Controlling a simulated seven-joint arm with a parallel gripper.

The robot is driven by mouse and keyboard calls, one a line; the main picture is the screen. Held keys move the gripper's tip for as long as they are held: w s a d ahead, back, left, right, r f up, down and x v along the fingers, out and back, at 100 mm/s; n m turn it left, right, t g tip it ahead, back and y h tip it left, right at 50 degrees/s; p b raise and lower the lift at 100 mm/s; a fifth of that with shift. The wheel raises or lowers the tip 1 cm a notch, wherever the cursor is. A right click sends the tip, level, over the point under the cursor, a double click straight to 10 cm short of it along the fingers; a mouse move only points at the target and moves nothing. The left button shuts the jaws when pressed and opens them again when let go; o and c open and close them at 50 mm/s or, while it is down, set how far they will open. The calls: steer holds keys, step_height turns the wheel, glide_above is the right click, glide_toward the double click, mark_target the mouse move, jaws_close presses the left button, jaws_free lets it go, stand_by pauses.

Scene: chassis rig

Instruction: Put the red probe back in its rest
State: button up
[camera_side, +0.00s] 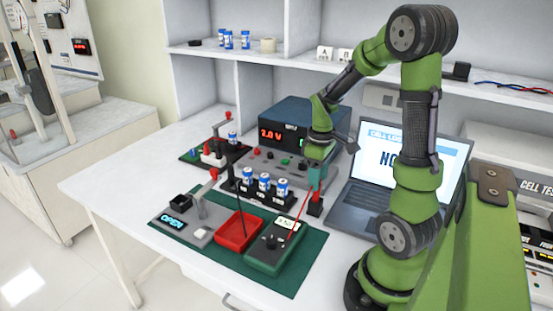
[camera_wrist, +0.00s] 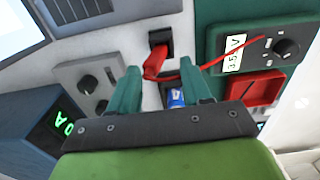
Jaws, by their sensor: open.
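The red probe (camera_wrist: 154,63) stands at a small black rest (camera_wrist: 160,37) in the wrist view, with its upper end towards me. Its red lead runs to the green meter (camera_wrist: 262,48), which reads about 3.5 V. My gripper (camera_wrist: 160,74) is open, its teal fingers apart on either side of the probe's line, with nothing held between them. In the side view my gripper (camera_side: 317,178) is right above the probe's rest (camera_side: 315,209), beside the meter (camera_side: 276,246). The fingers partly hide the probe there, and I cannot tell how deep it sits.
Three blue-and-white cells (camera_side: 264,182) stand in a black holder left of my gripper. A red tray (camera_side: 254,225) lies beside the meter. The power supply (camera_side: 290,132) and an open laptop (camera_side: 350,190) stand close behind.

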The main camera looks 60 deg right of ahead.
mark_target(315, 193)
step_height(315, 193, up, 13)
steer(key=shift+a, duration=0.25)
steer(key=a+r+m+t+y, duration=0.1)
steer(key=a+m+t, duration=0.3)
steer(key=a, duration=1.8)
steer(key=t+y, duration=0.1)
steer(key=t, duration=0.2)
steer(key=shift+s+r, duration=0.25)
steer(key=shift+r, duration=0.05)
